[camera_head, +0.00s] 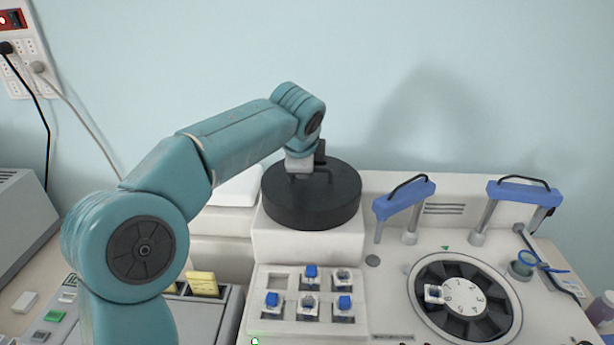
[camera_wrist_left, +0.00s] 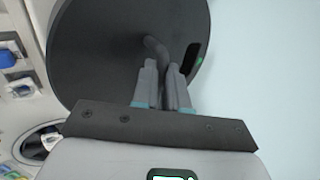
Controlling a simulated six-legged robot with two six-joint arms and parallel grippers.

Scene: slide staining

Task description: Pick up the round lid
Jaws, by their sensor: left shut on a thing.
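The round lid (camera_head: 311,205) is a thick black disc with a handle on top. In the head view it is on the white raised block behind the sample tray; I cannot tell whether it rests there or is slightly lifted. It also fills the upper part of the left wrist view (camera_wrist_left: 100,60). My left gripper (camera_head: 305,167) comes down from above at the lid's centre. In the left wrist view its fingers (camera_wrist_left: 165,80) are shut on the lid's handle (camera_wrist_left: 155,47). My right gripper is in neither view.
A white tray (camera_head: 298,328) with several blue-capped bottles stands in front of the lid. To the right are two blue-handled parts (camera_head: 404,198) (camera_head: 525,192) and a numbered black carousel (camera_head: 463,270). The blue wall is close behind.

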